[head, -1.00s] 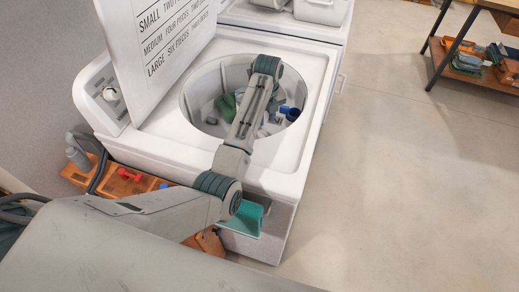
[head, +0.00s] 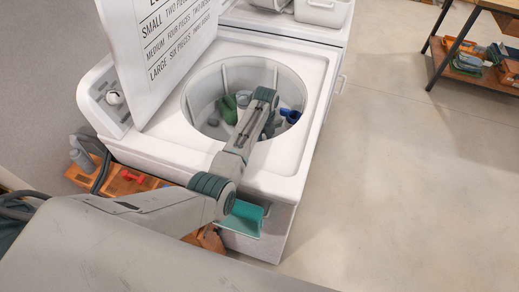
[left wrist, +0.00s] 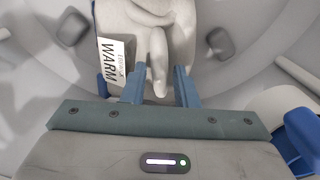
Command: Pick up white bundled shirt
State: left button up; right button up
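My left arm reaches over the open top-loading washer (head: 290,170), and its end is inside the drum; the fingers are hidden in the head view. In the left wrist view my left gripper (left wrist: 160,88) has its two blue-grey fingers apart. A pale grey-white bundled thing (left wrist: 150,20), which looks like the shirt, is just ahead. Its narrow tip hangs between the fingers, with gaps on both sides. A white tag reading "WARM" (left wrist: 112,60) is to its left. My right gripper is not in view.
The drum also holds a green item (head: 228,108) and a blue item (head: 290,116). The raised lid (head: 160,50) stands at the left. A second machine is behind. A wooden table (head: 480,15) stands far right; the floor between is clear.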

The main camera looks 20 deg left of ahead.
pick_arm(q)
grip_shut()
jog(key=shift+r, duration=0.15)
